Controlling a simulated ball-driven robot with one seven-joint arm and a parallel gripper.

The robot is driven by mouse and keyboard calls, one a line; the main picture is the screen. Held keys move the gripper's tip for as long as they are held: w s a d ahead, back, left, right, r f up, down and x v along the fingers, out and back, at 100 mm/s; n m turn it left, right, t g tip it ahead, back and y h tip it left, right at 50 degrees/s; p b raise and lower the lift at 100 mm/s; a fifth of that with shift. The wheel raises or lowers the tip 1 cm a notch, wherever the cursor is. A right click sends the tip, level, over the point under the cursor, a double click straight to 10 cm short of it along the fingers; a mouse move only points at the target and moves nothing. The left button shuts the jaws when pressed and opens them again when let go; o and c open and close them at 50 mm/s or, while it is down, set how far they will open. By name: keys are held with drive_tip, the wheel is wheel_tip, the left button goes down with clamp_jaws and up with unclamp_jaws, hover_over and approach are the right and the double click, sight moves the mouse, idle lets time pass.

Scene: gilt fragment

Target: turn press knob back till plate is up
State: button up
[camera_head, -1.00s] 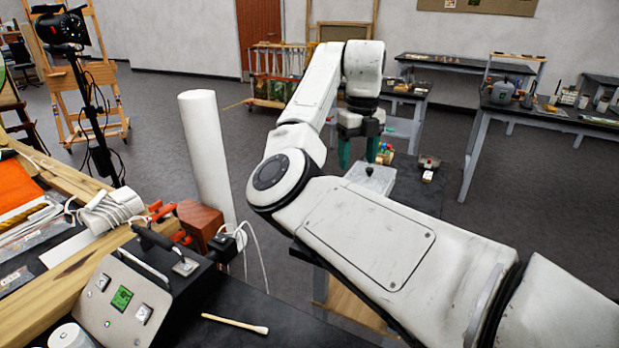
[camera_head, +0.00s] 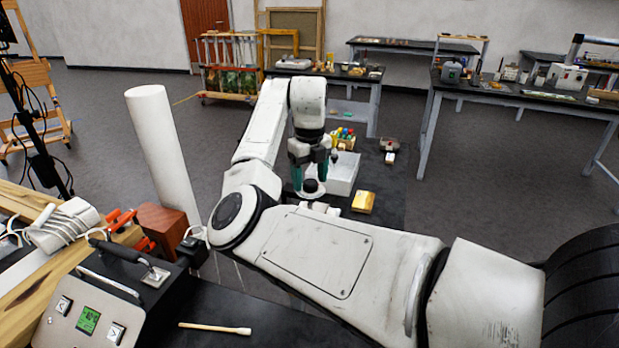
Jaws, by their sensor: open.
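My gripper (camera_head: 310,174) points down over the far dark bench. Its two teal fingers are open and apart. A black round knob (camera_head: 311,186) shows between and just below the fingertips. I cannot tell whether the fingers touch it. A pale round plate (camera_head: 313,194) shows under the knob, with small white parts beside it. My forearm hides what is lower, so I cannot tell the plate's height.
A white box (camera_head: 345,175) with a dark knob on top stands right behind the gripper. A yellow block (camera_head: 363,202) lies to its right. Coloured bottles (camera_head: 343,137) stand behind. A tall white roll (camera_head: 160,155) stands at the left.

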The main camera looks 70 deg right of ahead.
drive_tip(key=shift+f, duration=0.35)
drive_tip(key=shift+c, duration=0.2)
drive_tip(key=c, duration=1)
drive_tip(key=shift+r+n+p, duration=0.1)
drive_tip(key=shift+n+p, duration=0.3)
drive_tip(key=shift+p, duration=0.05)
